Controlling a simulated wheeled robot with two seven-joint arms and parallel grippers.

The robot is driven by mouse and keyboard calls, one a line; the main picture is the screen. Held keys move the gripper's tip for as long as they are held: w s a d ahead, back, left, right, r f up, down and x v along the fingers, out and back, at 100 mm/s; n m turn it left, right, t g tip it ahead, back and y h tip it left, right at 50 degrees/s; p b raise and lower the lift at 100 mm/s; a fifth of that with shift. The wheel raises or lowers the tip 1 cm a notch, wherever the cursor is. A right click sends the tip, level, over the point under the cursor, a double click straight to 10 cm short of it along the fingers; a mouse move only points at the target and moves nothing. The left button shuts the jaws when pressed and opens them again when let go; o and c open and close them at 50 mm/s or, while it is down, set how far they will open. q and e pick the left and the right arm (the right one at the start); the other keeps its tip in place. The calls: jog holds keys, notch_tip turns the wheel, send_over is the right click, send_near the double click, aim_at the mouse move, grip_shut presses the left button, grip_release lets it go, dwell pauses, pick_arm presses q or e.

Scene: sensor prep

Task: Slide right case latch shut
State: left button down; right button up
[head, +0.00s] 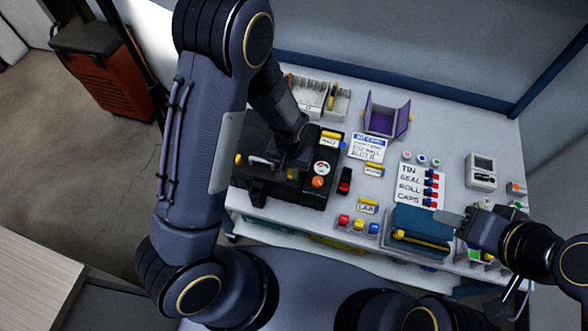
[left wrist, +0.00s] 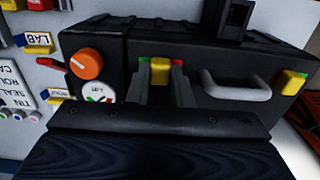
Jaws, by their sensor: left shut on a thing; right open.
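The black case (head: 283,193) stands on the left part of the bench, with a grey handle (left wrist: 236,86), an orange knob (left wrist: 86,63) and a round gauge (left wrist: 99,97) on its front. The yellow right latch (left wrist: 160,71) is between the handle and the knob, with green and red marks at its two sides. My left gripper (left wrist: 160,88) is shut on this latch, one finger on each side; it also shows in the head view (head: 291,166). The yellow left latch (left wrist: 290,82) is beyond the handle. My right gripper (head: 449,218) is open and empty above the bench's right part.
A label board (head: 411,190), a teal box (head: 420,222), a purple open holder (head: 385,117) and a white tray (head: 306,88) stand on the bench. Several coloured buttons (head: 358,224) sit near the front edge. My left arm covers part of the case.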

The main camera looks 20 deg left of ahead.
pick_arm(q)
jog(key=shift+a, duration=0.8)
jog(key=c, duration=1.3)
grip_release()
jog(key=shift+d, duration=0.1)
